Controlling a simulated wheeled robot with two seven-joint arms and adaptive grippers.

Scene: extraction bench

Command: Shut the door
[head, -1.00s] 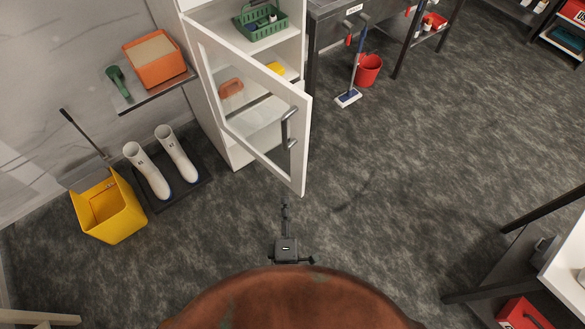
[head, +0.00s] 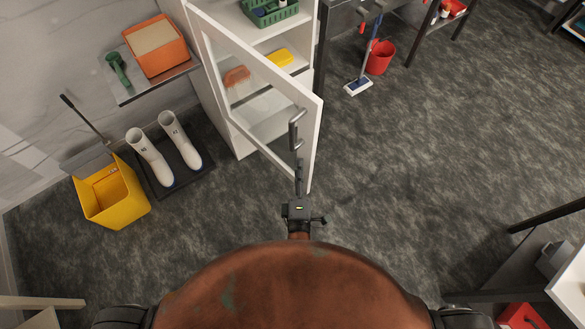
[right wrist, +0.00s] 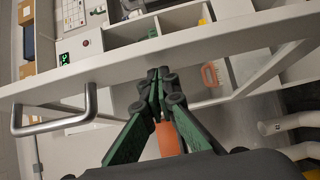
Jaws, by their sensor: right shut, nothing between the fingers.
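The white-framed glass door (head: 313,130) of the white cabinet stands wide open, swung out toward me. Its grey bar handle (head: 295,130) is near the free edge. My right gripper (head: 299,165) is shut and empty, and overlaps the lower free corner of the door in the head view; I cannot tell whether it touches. In the right wrist view the closed fingers (right wrist: 158,88) point at the door frame (right wrist: 225,45), with the handle (right wrist: 55,125) to their left, apart from them. My left gripper is out of view.
Cabinet shelves hold a green basket (head: 268,12), a yellow item (head: 281,57) and an orange brush (head: 237,76). White boots (head: 180,140) and a yellow bin (head: 112,196) stand left. A red bucket (head: 379,57) and mop stand right of the cabinet. Floor right of the door is clear.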

